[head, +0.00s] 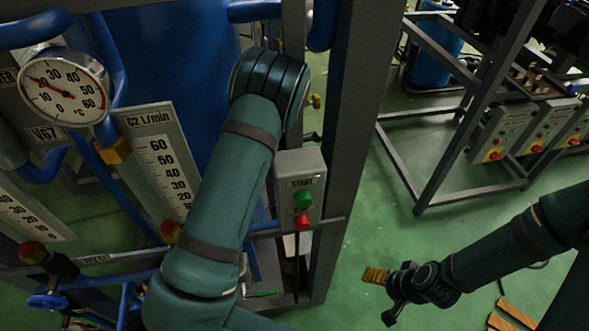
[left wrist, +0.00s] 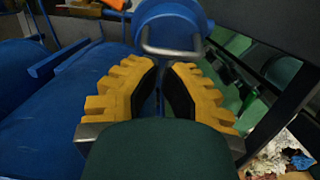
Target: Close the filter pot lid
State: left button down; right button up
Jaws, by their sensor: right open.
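In the left wrist view, a blue rounded part (left wrist: 172,18) with a metal bar handle (left wrist: 170,50) lies just beyond my left fingertips. It looks like the filter pot lid, but I cannot tell how far it is closed. My left gripper (left wrist: 164,68) shows yellow fingers with black pads and a gap between them. The handle seems to be past the tips, not clearly between them. In the head view the left gripper is hidden beyond my left wrist, and I cannot make out the lid there. My right gripper (head: 382,296) is open and empty over the green floor, far from the pot.
A big blue vessel (head: 165,50) stands behind a dial gauge (head: 62,87) and flow scales (head: 160,160). A grey post (head: 350,150) and a start button box (head: 300,190) stand right of my left arm. Green floor (head: 375,220) is open between this rig and another frame.

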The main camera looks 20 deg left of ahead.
pick_arm(q)
jog(key=shift+w+d+f, duration=0.25)
jog(key=shift+w+d, duration=0.2)
jog(key=shift+d, duration=0.25)
jog(key=shift+w+d+f, duration=0.45)
jog(key=shift+d, duration=0.2)
jog(key=shift+w+d+f, duration=0.4)
jog(key=shift+d, duration=0.25)
